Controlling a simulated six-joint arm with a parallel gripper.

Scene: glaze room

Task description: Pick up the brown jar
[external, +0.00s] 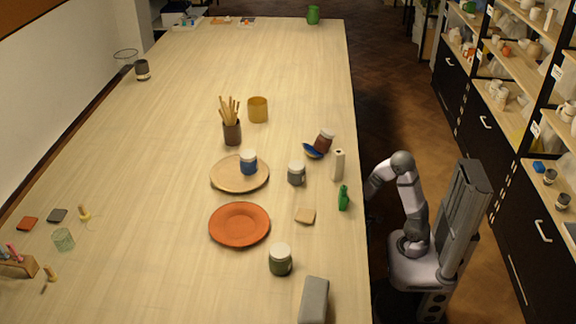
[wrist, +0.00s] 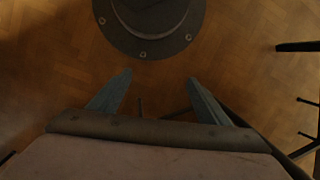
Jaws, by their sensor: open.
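The brown jar (external: 324,143) with a pale lid stands toward the right side of the table, looking tilted, right up against a small blue bowl (external: 311,152). I cannot tell whether it rests on the bowl's rim or only beside it. My gripper (wrist: 159,78) is open and empty in the wrist view, with its two fingers apart above the wooden floor. In the external view my arm hangs beside the table's right edge, and the gripper is dark and hard to make out there. The jar is not in the wrist view.
Near the jar stand a white cylinder (external: 338,165), a green bottle (external: 344,198) and a grey jar (external: 296,173). A blue jar (external: 248,163) sits on a tan plate (external: 225,180).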

